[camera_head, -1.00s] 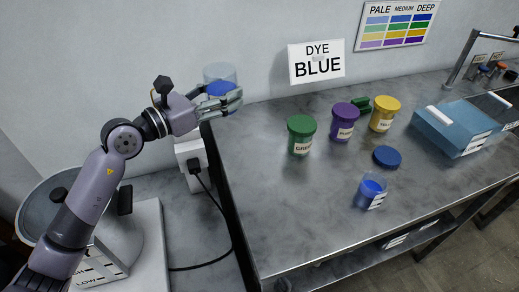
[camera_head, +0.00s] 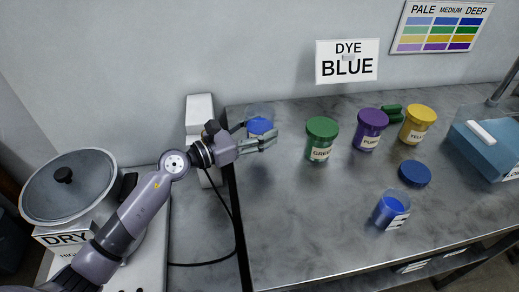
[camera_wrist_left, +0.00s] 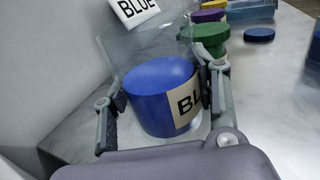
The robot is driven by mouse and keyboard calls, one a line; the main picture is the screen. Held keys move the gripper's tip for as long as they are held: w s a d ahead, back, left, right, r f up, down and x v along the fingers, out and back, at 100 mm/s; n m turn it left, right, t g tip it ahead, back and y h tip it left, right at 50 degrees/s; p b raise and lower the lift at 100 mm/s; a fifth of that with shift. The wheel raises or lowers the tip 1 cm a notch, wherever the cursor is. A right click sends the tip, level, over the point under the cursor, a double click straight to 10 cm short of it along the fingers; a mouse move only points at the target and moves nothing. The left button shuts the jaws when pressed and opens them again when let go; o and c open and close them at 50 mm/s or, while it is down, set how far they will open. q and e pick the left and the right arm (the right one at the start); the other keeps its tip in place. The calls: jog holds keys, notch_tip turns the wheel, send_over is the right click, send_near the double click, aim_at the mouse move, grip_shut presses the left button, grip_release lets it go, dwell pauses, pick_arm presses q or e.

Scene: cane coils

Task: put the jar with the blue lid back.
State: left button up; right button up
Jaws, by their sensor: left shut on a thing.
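My left gripper (camera_head: 262,143) is shut on a clear jar (camera_head: 259,122) with blue contents in its lower part, near the bench's back left corner. A loose blue lid (camera_head: 415,174) lies flat on the bench. A second clear jar (camera_head: 391,209) with blue contents and a white label stands in front of that lid. My right gripper is not in view.
Green (camera_head: 321,139), purple (camera_head: 369,129) and yellow (camera_head: 417,124) lidded jars stand on the bench (camera_head: 300,230) to the right. A "DYE BLUE" sign (camera_head: 347,62) is on the wall behind. A large lidded pot (camera_head: 82,188) sits at left. The bench's front middle is clear.

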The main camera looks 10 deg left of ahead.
pick_arm(q)
jog(key=shift+f, duration=0.6)
jog(key=shift+f+b, duration=0.7)
jog(key=shift+f, duration=1.35)
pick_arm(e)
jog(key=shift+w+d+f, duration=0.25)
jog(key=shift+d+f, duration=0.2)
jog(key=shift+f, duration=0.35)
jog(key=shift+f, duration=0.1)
pick_arm(q)
jog(key=shift+f, duration=0.2)
jog(key=o, duration=1.6)
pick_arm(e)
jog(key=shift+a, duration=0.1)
pick_arm(q)
jog(key=shift+o, duration=0.2)
